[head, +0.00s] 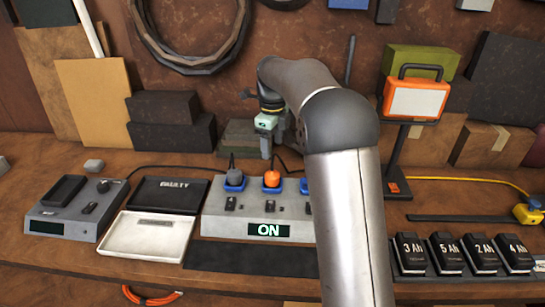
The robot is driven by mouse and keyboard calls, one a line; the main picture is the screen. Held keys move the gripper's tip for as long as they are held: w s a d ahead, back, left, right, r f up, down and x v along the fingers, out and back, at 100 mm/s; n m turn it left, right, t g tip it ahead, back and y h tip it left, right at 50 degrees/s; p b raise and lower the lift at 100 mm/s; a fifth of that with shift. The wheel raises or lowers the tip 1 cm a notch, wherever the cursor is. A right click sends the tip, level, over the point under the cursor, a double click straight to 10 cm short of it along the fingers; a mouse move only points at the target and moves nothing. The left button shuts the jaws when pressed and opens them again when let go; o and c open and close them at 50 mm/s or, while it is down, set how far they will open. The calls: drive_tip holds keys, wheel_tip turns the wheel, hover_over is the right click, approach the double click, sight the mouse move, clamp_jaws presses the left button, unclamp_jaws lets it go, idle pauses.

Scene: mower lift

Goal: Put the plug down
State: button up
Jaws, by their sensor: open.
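A power strip box (222,222) with a green "ON" display stands on the bench. A dark grey plug (235,176) sits upright in its left blue socket. An orange plug (271,178) sits upright in the blue socket beside it, with a dark cord. Another blue socket (304,186) is partly hidden by my arm. My gripper (267,150) is open, pointing down just above and apparently behind the orange plug, with no plug visible in it. A yellow plug (530,211) with a blue part and yellow cord lies at the far right.
A black "FAULTY" tray lid (170,194) and white tray (147,237) lie left of the box, beside a grey tester (68,207). Several labelled batteries (445,253) stand at right. An orange lamp (416,100) stands behind. A dark mat (245,258) is bare in front.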

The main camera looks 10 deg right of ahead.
drive_tip(key=s+r+n, duration=0.2)
drive_tip(key=s+n, duration=1.1)
drive_tip(key=s, duration=0.6)
drive_tip(key=s+f+n, duration=0.3)
drive_tip(key=s+n, duration=0.3)
drive_tip(key=s, duration=0.3)
drive_tip(key=s+f+n, duration=0.4)
drive_tip(key=s+n, duration=0.3)
drive_tip(key=s, duration=0.2)
drive_tip(key=shift+s+f+t, duration=0.15)
drive_tip(key=shift+t, duration=0.15)
